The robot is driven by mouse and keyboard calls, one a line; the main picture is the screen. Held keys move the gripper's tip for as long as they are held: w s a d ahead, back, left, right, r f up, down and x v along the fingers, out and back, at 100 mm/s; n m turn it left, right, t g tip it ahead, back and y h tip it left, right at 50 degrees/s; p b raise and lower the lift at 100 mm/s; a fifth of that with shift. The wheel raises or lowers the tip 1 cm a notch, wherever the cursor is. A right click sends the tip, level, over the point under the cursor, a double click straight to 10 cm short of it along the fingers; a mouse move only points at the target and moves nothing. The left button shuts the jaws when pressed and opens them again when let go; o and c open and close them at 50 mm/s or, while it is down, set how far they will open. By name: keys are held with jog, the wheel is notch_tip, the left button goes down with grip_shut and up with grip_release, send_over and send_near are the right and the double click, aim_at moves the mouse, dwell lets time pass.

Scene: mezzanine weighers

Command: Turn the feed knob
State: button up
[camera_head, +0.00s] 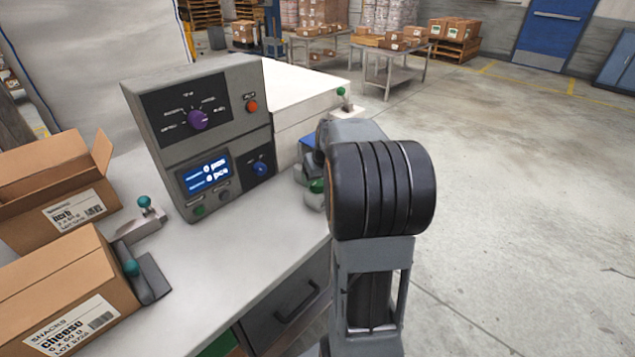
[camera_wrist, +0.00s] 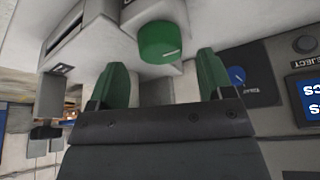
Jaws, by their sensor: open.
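A round green knob (camera_wrist: 160,42) with a pale pointer line shows in the wrist view on a pale housing. It lies just beyond the gap between the green fingers of my gripper (camera_wrist: 163,67). The fingers are spread apart and hold nothing; contact with the knob cannot be told. The control box (camera_head: 228,92) has a purple knob (camera_head: 197,119) and a blue knob (camera_head: 260,169), which also shows in the wrist view (camera_wrist: 237,75). I cannot read which knob is labelled feed. In the head view my arm mostly hides the gripper.
Open cardboard boxes (camera_head: 50,190) stand left of the control box on the pale bench (camera_head: 215,262). Small teal-knobbed fittings (camera_head: 146,204) sit between them. A red button (camera_head: 252,106) and lit display (camera_head: 206,171) are on the box. Open floor (camera_head: 500,180) lies to the right.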

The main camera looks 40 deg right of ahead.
aim_at(317, 185)
jog(key=shift+x, duration=1.45)
jog(key=c, duration=0.9)
